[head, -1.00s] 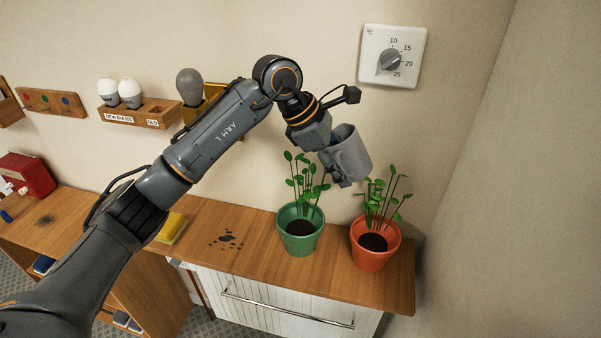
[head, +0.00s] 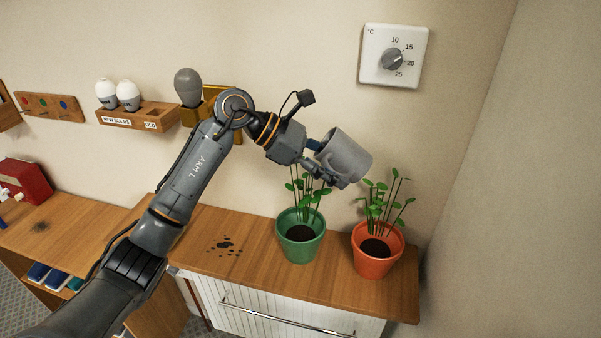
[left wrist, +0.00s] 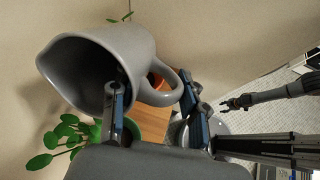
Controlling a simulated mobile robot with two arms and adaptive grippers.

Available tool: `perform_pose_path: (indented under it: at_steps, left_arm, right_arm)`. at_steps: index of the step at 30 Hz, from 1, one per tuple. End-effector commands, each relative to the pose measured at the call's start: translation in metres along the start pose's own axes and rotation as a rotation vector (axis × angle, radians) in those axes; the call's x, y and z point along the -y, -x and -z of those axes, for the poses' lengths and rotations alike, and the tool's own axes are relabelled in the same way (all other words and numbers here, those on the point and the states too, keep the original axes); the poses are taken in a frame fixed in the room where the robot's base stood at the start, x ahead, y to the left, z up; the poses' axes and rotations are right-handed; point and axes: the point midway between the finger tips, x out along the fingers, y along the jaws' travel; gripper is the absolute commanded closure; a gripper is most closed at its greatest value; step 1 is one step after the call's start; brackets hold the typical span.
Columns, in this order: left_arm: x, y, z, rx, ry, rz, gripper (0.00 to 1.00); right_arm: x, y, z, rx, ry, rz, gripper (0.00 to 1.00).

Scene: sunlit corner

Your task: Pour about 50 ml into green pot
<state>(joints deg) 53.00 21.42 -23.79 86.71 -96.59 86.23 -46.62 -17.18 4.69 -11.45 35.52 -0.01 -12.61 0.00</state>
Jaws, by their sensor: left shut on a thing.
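My left gripper (head: 318,168) is shut on a grey jug (head: 348,157) and holds it tilted in the air, above and slightly right of the green pot (head: 301,243). The green pot stands on the wooden top with dark soil and a leafy plant. In the left wrist view, the jug (left wrist: 125,55) has its wide mouth and spout to the left, with its handle between the fingers. The jug's contents are not visible, and no stream of liquid shows. The green pot (left wrist: 132,128) is mostly hidden there. My right gripper (left wrist: 236,103) shows small there; its jaw state is unclear.
An orange pot (head: 373,262) with a plant stands close right of the green pot. Dark spots (head: 224,247) mark the wooden top (head: 250,268) to the left. A thermostat (head: 393,56) and a bulb rack (head: 140,118) are on the wall. A side wall bounds the right.

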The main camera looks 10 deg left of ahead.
Motion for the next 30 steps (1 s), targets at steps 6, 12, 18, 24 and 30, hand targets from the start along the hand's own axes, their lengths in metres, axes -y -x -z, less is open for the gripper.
perform_pose_path:
  at_steps: [6,12,18,24,30]
  left_arm:
    - [0.000,0.000,0.001,0.036,0.004,-0.001,1.00]
    - [0.000,-0.001,0.003,0.075,0.012,-0.001,1.00]
    - [0.000,-0.002,0.005,0.124,0.021,-0.001,1.00]
    - [0.000,-0.001,0.006,0.161,0.027,-0.001,1.00]
    - [0.000,-0.001,0.007,0.170,0.028,0.000,1.00]
  right_arm:
    - [0.000,-0.003,0.000,0.000,-0.001,0.000,0.60]
    - [0.001,-0.006,0.000,0.000,-0.001,0.001,0.60]
    - [0.003,-0.010,0.000,-0.001,-0.002,0.003,0.60]
    - [0.004,-0.012,0.000,-0.001,-0.002,0.004,0.60]
    - [0.004,-0.012,-0.001,-0.001,-0.002,0.004,0.60]
